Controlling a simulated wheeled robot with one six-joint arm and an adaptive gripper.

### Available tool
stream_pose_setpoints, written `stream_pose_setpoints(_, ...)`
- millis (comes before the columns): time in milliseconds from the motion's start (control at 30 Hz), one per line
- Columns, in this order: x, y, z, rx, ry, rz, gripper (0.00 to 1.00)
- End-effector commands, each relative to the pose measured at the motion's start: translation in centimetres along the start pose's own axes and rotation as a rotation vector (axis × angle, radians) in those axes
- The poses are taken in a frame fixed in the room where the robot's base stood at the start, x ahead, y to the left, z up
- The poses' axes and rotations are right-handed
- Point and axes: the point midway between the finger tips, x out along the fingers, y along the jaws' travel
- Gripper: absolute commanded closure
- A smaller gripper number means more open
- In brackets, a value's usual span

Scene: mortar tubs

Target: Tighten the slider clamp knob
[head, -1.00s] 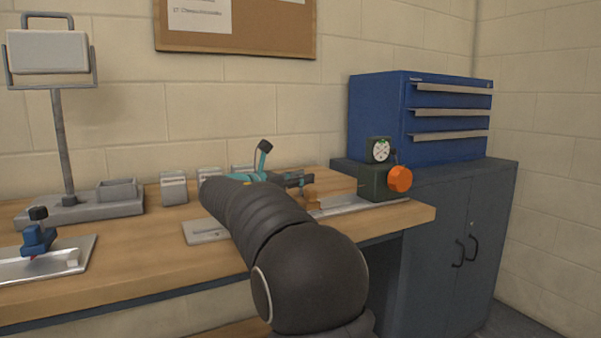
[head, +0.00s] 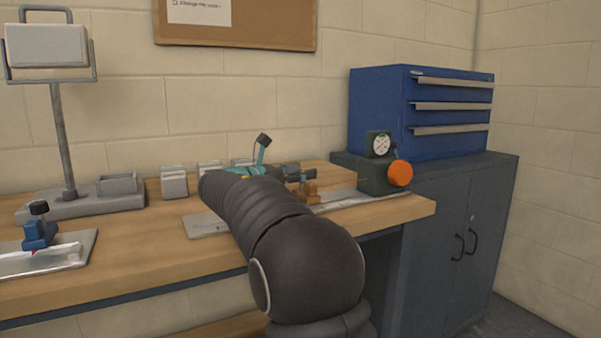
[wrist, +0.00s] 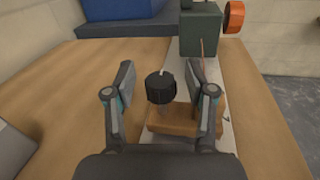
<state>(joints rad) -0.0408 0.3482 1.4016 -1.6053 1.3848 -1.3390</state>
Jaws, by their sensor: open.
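A black knurled knob (wrist: 161,87) with a pale index mark stands on a brown slider block (wrist: 185,118) in the wrist view. The block sits on a pale metal rail (wrist: 212,75). My gripper (wrist: 162,72) is open, with one finger on each side of the knob. A gap shows between the left finger and the knob, and another on the right; I see no contact. In the head view the brown block (head: 310,189) shows just below my gripper (head: 308,174), and the knob is hidden there.
A dark green block (head: 380,178) with a dial gauge (head: 381,145) and an orange knob (head: 400,173) stands at the rail's far end. A blue clamp (head: 40,232) on a plate is at left. A blue drawer cabinet (head: 380,110) stands behind. The bench front is clear.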

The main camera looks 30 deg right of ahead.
Motion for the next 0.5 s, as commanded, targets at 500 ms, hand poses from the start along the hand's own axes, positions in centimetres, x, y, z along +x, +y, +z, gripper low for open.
stream_pose_setpoints(500,-8.7,0.1,0.0,0.0,0.0,0.004,0.45)
